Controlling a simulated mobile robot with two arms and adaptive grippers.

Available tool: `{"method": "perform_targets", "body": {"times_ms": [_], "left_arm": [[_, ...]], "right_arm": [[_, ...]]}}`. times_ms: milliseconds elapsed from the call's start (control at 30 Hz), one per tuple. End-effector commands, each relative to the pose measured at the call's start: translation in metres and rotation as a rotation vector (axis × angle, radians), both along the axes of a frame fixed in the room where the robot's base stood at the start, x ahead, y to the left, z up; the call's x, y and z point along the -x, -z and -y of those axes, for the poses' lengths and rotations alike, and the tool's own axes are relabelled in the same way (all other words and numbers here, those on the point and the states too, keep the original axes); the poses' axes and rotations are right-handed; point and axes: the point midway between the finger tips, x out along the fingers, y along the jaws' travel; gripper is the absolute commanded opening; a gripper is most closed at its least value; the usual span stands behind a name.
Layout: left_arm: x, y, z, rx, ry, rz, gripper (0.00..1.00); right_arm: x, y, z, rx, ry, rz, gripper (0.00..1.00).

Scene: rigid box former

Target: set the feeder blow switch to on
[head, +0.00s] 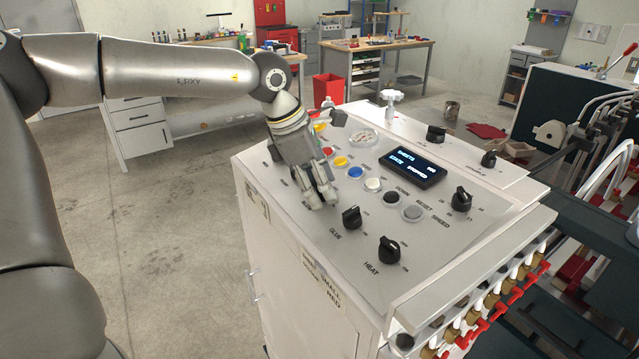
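My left gripper (322,198) points down over the left front part of the light grey control panel (330,238). Its fingertips are close together at or just above the panel surface, and I cannot tell whether they touch or hold anything. No switch readable as feeder blow shows; the gripper covers part of the knob row and its labels. Beside the fingertips is the black glue knob (352,217), and further right the black heat knob (389,249). My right gripper is not in view.
Colored push buttons, including a blue one (355,172), lie just behind the gripper. A black display (412,168) and more black knobs (461,199) are further right. Red-handled valves (480,325) line the front right edge.

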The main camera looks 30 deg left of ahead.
Motion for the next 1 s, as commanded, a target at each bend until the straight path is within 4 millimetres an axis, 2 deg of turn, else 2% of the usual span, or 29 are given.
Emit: {"method": "perform_targets", "body": {"times_ms": [267, 367, 467, 800, 1000], "left_arm": [[0.000, -0.001, 0.000, 0.000, 0.000, 0.001, 0.50], [0.001, -0.007, -0.002, 0.000, -0.001, 0.005, 0.50], [0.004, -0.020, -0.004, 0.000, -0.001, 0.006, 0.50], [0.026, -0.086, -0.020, 0.000, -0.001, 0.006, 0.50], [0.033, -0.107, -0.025, 0.001, -0.001, 0.001, 0.50]], "right_arm": [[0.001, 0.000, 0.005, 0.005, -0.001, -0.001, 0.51], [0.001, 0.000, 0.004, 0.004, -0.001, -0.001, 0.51], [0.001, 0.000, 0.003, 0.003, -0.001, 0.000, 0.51], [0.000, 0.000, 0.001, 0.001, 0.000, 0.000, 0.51], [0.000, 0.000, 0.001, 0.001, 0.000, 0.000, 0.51]]}}
